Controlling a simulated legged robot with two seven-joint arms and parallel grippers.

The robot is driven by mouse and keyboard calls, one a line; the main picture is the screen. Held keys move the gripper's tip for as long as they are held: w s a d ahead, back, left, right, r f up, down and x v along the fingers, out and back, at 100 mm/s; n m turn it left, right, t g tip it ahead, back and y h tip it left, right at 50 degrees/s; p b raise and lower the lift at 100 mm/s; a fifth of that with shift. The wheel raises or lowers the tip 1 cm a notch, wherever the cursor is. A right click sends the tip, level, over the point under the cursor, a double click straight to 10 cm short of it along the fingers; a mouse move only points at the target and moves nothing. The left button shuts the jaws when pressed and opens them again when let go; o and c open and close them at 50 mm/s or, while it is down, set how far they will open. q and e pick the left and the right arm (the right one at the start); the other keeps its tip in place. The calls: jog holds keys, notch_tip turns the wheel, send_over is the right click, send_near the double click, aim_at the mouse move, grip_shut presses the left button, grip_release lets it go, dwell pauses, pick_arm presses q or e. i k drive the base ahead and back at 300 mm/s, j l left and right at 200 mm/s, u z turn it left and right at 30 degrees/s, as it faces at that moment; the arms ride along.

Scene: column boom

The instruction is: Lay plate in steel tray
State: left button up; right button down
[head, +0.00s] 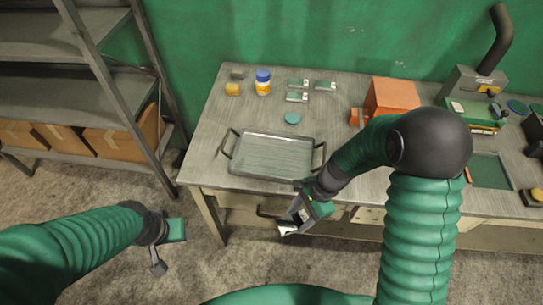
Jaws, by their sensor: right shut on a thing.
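The steel tray (272,179) lies on the left part of the workbench, a shallow rectangle with a raised rim and a handle at each side. My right gripper (293,222) is in front of the bench's near edge, below and right of the tray. It is shut on a small pale piece, which I take to be the plate (287,230); the jaws hide most of it. My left gripper (160,262) is low over the floor, left of the bench, apart from everything; its jaw opening is unclear.
A press (476,85) stands at right. Shelving (75,90) with cardboard boxes is at left.

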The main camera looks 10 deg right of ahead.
aim_at(273, 158)
jog(key=i, duration=1)
